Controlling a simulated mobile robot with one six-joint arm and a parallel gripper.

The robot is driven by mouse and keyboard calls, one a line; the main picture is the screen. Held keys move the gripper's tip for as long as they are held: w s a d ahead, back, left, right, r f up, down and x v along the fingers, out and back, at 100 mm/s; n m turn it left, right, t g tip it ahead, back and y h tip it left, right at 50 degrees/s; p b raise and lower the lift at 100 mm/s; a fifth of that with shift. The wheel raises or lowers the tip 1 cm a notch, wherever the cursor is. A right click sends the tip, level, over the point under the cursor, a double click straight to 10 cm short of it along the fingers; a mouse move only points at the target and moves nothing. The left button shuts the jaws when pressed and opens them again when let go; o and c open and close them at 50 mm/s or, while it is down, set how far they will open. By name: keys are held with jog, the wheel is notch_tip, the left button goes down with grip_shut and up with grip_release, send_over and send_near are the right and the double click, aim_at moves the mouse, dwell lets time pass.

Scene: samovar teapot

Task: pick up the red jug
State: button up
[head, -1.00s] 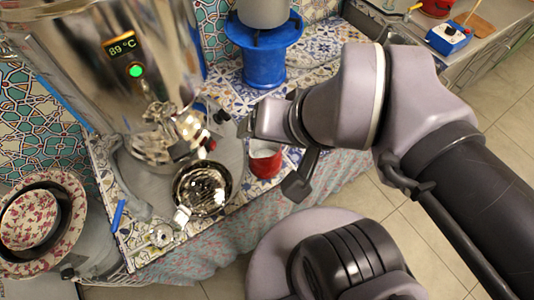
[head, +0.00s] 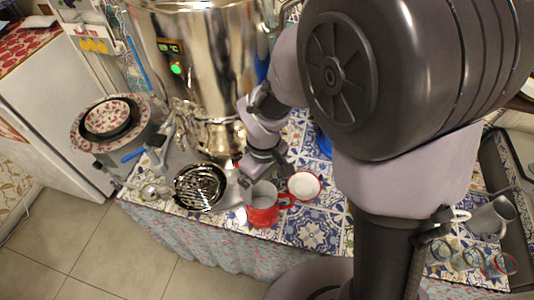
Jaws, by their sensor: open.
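The red jug (head: 263,212) stands upright near the front edge of the tiled counter, with a pale inside and its handle to the right. My gripper (head: 264,172) is just behind the jug's rim in the picture, over or close to it. It is small and partly in shadow; nothing shows held in it. I cannot tell whether it touches the jug.
A white, red-rimmed bowl (head: 304,186) is right of the jug. A round metal grate (head: 199,187) lies to its left. The large shiny samovar (head: 214,70) stands behind. My arm hides much of the right side. Glasses (head: 470,258) stand at lower right.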

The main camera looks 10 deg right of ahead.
jog(key=b, duration=0.4)
send_near(264, 205)
jog(key=s+r, duration=0.2)
jog(key=s, duration=0.1)
notch_tip(264, 205, down, 6)
jog(key=b, duration=0.3)
jog(key=shift+s+a+r, duration=0.15)
jog(key=shift+r, duration=0.2)
jog(key=c, duration=1.6)
jog(key=shift+r, duration=0.1)
